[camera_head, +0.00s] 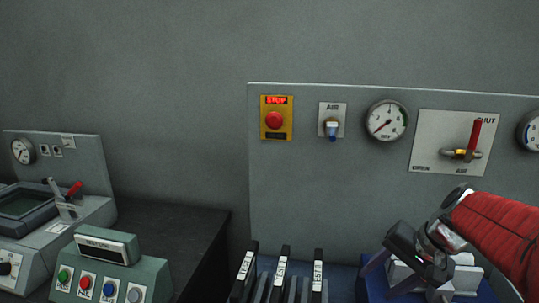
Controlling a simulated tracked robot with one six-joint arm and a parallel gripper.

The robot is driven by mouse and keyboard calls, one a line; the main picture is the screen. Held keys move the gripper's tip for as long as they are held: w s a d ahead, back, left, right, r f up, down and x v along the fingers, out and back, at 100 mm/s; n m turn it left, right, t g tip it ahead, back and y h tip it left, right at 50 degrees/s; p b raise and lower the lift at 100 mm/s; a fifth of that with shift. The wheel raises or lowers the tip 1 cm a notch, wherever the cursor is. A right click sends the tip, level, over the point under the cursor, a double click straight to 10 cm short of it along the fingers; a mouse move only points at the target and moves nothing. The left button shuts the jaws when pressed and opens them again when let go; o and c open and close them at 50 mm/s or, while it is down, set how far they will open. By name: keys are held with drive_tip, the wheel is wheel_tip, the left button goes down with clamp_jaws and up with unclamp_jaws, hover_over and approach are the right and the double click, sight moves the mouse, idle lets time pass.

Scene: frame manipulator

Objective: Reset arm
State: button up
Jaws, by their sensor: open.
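My arm in a red sleeve comes in from the right edge. My gripper (418,256) is at the lower right, open, in front of a blue stand (372,287) with pale grey blocks (466,274). The dark fingers overlap the blocks in the picture, so I cannot tell whether they touch. No object shows clearly between the fingers.
A grey panel behind bears a red stop button (273,120), a blue-tipped switch (332,130), a gauge (387,121) and a red-handled valve (470,143). Labelled upright holders (283,270) stand left of my gripper. A button box (103,268) is at lower left.

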drive_tip(key=s+a+n+h, duration=0.1)
drive_tip(key=s+a+n, duration=0.2)
drive_tip(key=s, duration=0.5)
drive_tip(key=s+a+n+t+h, duration=0.1)
drive_tip(key=s+a+n+h, duration=0.1)
drive_tip(key=s+a+n, duration=0.2)
drive_tip(key=s+a+f, duration=0.1)
drive_tip(key=s+a, duration=0.1)
drive_tip(key=s, duration=0.2)
drive_tip(key=shift+t+h, duration=0.3)
drive_tip(key=shift+c, duration=0.3)
idle(0.5)
